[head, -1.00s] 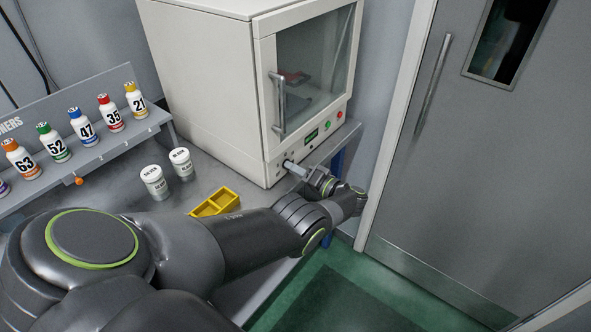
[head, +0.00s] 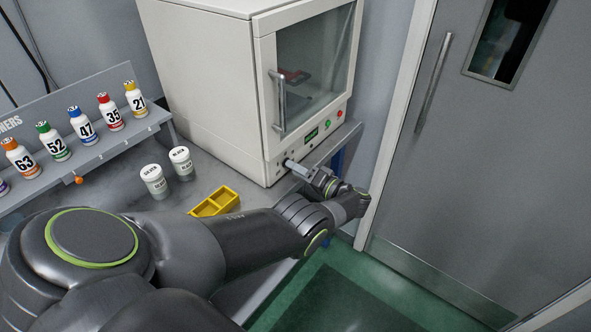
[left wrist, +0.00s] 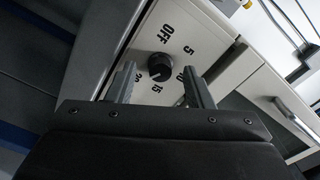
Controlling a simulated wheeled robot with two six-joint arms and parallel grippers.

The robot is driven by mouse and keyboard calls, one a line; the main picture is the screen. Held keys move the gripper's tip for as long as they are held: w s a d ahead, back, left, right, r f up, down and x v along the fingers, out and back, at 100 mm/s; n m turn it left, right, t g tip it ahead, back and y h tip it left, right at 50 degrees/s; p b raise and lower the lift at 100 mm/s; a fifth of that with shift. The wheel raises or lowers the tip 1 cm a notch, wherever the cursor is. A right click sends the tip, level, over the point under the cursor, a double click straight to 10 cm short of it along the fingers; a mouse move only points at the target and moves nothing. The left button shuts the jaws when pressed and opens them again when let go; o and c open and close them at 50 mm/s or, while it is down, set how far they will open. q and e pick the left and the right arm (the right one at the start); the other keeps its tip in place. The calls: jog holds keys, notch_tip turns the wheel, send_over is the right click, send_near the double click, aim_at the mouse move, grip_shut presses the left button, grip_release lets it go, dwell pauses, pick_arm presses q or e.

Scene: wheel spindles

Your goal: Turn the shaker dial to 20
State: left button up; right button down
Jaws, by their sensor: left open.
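The shaker (head: 210,85) is a large cream cabinet with a glass door at the back of the bench. Its black round dial (left wrist: 160,66) shows in the left wrist view on a white panel marked OFF, 5, 10, 15 and 20. A pale mark on the dial's lower side seems to face near 15, but it is small. My left gripper (left wrist: 158,70) is open, with one finger on each side of the dial; I cannot tell whether they touch it. In the head view my left gripper (head: 294,168) is at the low front panel, hiding the dial. My right gripper is not in view.
A small display (head: 312,134) and red and green buttons sit on the shaker's front. Two white jars (head: 154,182), a yellow tray (head: 214,202) and a rack of numbered bottles (head: 82,126) stand left. A grey door (head: 480,160) is at right.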

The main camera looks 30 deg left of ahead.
pick_arm(q)
jog(key=s+d+b, duration=0.1)
jog(key=d+b, duration=0.3)
jog(key=d, duration=1.2)
jog(key=shift+s+d, duration=0.15)
jog(key=shift+d, duration=0.05)
jog(key=shift+f, duration=0.1)
